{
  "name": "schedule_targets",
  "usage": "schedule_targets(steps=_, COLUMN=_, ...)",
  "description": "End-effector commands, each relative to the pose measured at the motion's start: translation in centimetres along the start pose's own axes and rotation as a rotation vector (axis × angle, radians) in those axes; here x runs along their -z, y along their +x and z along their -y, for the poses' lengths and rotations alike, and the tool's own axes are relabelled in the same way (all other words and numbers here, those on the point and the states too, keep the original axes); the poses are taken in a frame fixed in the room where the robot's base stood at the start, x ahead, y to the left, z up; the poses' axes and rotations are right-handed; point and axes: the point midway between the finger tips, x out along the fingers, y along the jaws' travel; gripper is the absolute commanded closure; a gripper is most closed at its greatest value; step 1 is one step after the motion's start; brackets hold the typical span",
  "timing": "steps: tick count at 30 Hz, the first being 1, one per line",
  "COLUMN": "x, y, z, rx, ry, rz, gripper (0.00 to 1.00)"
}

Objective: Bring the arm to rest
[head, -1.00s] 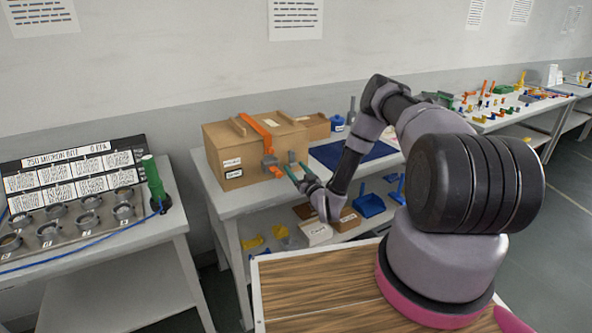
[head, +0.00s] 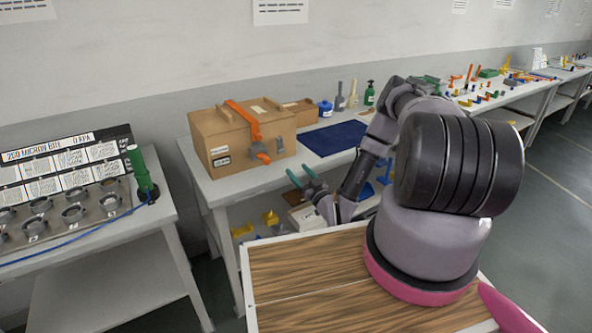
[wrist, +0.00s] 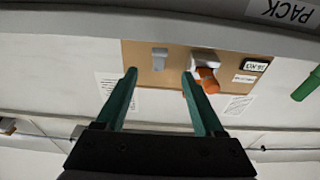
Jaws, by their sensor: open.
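My arm (head: 375,150) reaches forward and bends down toward the left, over my wooden-topped base. My gripper (head: 303,178) is open and empty, its two green fingers apart, in front of the table's near edge and to the right of the cardboard box (head: 215,140). In the wrist view the gripper's green fingers (wrist: 160,88) stand apart with nothing between them. The box, with an orange strap (wrist: 208,80) and grey latch, shows beyond the fingertips there. The fingers look apart from the box.
The box stands on a white table (head: 215,190) beside a dark blue mat (head: 333,138) and bottles. Bins sit on its lower shelf. A left bench (head: 140,222) holds metal cups and a green handle (head: 139,170). A cluttered bench (head: 515,100) stands at far right.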

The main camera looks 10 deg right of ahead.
Motion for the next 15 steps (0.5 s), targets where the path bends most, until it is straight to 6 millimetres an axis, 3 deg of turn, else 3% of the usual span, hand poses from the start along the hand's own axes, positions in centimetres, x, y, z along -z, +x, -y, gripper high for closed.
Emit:
schedule_targets(steps=8, x=0.2, y=0.4, z=-0.2, rx=0.003, ry=-0.002, rz=0.007, gripper=0.3)
schedule_targets(steps=11, x=1.1, y=1.8, z=-1.2, rx=0.011, ry=-0.008, rz=0.039, gripper=0.3)
schedule_targets(steps=15, x=3.6, y=5.2, z=-3.5, rx=0.023, ry=-0.023, rz=0.134, gripper=0.3)
